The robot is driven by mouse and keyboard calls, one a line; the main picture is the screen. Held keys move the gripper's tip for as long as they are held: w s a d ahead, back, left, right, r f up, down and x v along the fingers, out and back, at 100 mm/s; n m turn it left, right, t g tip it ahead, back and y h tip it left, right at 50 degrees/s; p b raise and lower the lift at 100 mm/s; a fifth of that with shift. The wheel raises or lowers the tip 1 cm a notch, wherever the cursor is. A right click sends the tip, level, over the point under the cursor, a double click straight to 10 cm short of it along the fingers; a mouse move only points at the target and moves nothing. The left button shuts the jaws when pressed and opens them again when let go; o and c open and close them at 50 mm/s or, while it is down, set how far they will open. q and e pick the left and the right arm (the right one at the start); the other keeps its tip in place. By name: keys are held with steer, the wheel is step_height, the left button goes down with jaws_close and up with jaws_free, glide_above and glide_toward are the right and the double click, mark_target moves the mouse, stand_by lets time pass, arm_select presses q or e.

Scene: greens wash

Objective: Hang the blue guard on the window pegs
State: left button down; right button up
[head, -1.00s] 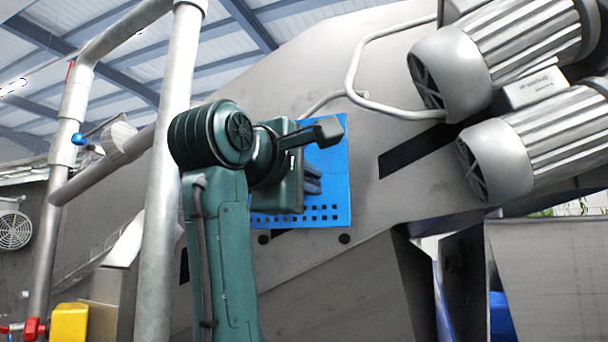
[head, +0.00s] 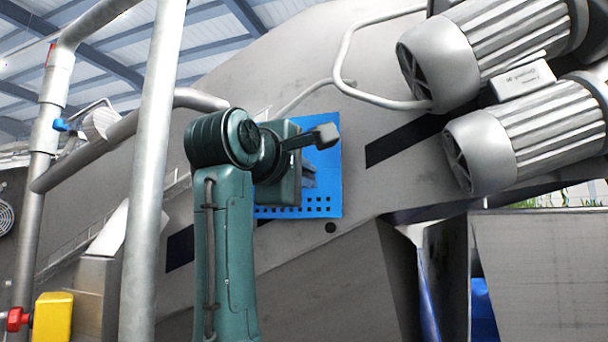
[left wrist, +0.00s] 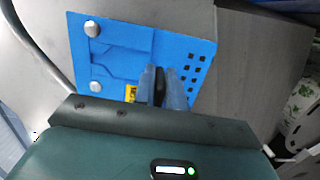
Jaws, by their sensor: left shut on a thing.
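The window behind is hidden. My right gripper is out of view.
Two ribbed motors, upper (head: 505,45) and lower (head: 530,130), stick out at the right. A bent grey pipe (head: 345,60) runs above the guard. A thick upright pipe (head: 155,170) stands left of my arm. A dark round spot (head: 330,228) lies below the guard.

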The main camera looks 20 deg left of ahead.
mark_target(312, 209)
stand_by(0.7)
arm_select(q)
steer(key=shift+w, duration=1.55)
steer(key=shift+f, duration=0.15)
steer(key=shift+f+b, duration=0.5)
steer(key=shift+b, duration=0.05)
steer(key=shift+f+b, duration=0.7)
steer(key=shift+f, duration=0.15)
steer(key=shift+w+f+b, duration=0.1)
steer(key=shift+f+b, duration=0.65)
steer(key=shift+f, duration=0.25)
